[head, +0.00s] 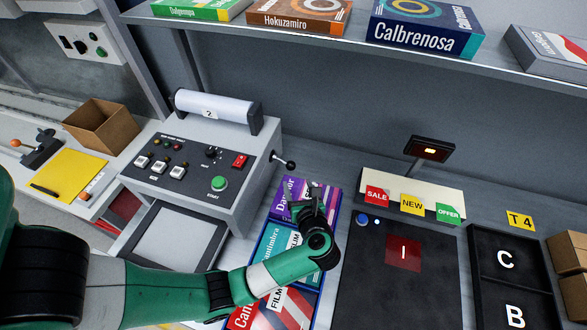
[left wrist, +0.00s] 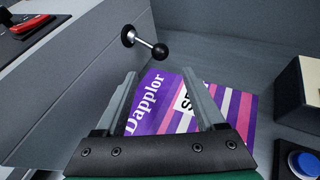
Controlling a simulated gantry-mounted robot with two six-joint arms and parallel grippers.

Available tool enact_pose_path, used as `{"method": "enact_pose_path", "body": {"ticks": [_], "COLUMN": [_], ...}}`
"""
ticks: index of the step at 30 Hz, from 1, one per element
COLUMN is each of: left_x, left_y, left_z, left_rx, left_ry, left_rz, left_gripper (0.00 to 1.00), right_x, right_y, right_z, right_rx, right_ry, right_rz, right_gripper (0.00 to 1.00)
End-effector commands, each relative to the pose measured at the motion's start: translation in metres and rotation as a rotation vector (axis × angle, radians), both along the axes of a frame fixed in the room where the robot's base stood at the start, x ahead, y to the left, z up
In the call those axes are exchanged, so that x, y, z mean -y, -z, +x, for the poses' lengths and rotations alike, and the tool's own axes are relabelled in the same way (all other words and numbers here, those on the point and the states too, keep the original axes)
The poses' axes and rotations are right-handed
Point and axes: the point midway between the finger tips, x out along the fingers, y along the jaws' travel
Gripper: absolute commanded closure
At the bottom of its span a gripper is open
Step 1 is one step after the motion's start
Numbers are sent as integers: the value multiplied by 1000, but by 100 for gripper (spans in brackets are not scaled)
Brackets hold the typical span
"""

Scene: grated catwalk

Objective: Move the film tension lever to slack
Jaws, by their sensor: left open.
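The film tension lever (head: 284,162) is a short metal rod with a black ball knob. It sticks out of the right side of the grey machine (head: 241,185). In the left wrist view the lever (left wrist: 148,43) points to the right and slightly down from its round black hub. My left gripper (head: 318,190) is to the right of the lever, above a purple box. In the left wrist view my left gripper (left wrist: 160,76) is open and empty, with the knob just beyond and between its fingertips, apparently not touching. My right gripper is not in view.
The machine carries a film roll (head: 215,107) and a control panel with a green button (head: 219,183). The purple Dapplor box (head: 289,187) lies beside it. A shelf (head: 320,45) with boxes runs above. A black panel (head: 400,270) is at right.

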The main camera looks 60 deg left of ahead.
Motion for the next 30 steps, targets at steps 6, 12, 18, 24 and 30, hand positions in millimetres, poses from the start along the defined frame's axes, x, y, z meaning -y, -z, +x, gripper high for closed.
{"method": "enact_pose_path", "body": {"ticks": [6,12,18,24,30], "left_x": [-45,-78,-90,-90,-89], "left_y": [21,34,38,37,37], "left_z": [9,17,20,20,20], "left_rx": [1,2,2,3,3], "left_ry": [-6,-3,0,1,1], "left_rz": [0,1,-1,0,0], "left_gripper": [29,29,29,29,65], "right_x": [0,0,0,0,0], "right_y": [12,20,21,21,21], "right_z": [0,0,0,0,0], "right_rx": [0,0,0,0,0], "right_ry": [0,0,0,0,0], "right_rz": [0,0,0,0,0], "right_gripper": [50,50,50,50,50]}}
